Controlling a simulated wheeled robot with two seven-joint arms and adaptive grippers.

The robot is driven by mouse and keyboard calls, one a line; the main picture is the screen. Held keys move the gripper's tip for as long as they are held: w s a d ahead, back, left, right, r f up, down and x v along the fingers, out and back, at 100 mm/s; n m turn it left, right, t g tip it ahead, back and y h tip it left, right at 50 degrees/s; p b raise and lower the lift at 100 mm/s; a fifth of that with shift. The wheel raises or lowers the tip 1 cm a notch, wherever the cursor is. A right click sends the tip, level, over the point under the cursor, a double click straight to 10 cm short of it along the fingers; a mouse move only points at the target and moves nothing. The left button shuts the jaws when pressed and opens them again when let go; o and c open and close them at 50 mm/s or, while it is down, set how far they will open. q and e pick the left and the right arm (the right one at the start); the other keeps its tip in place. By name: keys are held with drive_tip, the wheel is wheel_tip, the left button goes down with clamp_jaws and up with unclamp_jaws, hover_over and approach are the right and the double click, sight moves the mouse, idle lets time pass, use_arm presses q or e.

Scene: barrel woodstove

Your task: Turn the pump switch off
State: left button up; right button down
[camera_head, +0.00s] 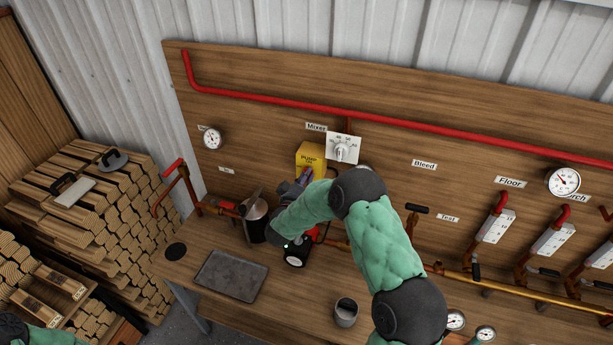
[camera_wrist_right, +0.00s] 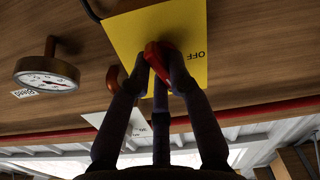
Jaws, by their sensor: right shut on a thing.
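The pump switch is a yellow box (camera_head: 303,153) labelled "PUMP" on the wooden panel, below the "Mixer" label. In the right wrist view the yellow plate (camera_wrist_right: 185,22) shows the word "OFF" upside down beside a red lever (camera_wrist_right: 155,52). My right gripper (camera_head: 304,178) is at the front of the box, partly hidden behind my own arm. In the right wrist view its dark fingers (camera_wrist_right: 161,72) are closed on the red lever, one on each side. The lever's exact angle is hard to tell. My left gripper is out of view.
The white mixer dial (camera_head: 342,149) is close to the right of the box. A metal pot (camera_head: 256,220), a grey tray (camera_head: 232,275) and a cup (camera_head: 346,311) stand on the workbench. Red pipe (camera_head: 400,125) runs above; valves and gauges line the right.

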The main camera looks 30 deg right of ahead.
drive_tip(key=shift+w+a+n+p, duration=0.1)
drive_tip(key=shift+n+p, duration=1.2)
drive_tip(key=shift+n, duration=2.2)
drive_tip(key=shift+w+a+n+p, duration=0.1)
drive_tip(key=shift+n+p, duration=1.2)
drive_tip(key=shift+n, duration=2.5)
drive_tip(key=c, duration=1.1)
unclamp_jaws()
drive_tip(key=shift+c, duration=0.2)
drive_tip(key=shift+a, duration=0.1)
drive_tip(key=v, duration=1.1)
drive_tip(key=shift+s+a, duration=0.25)
drive_tip(key=shift+s, duration=0.05)
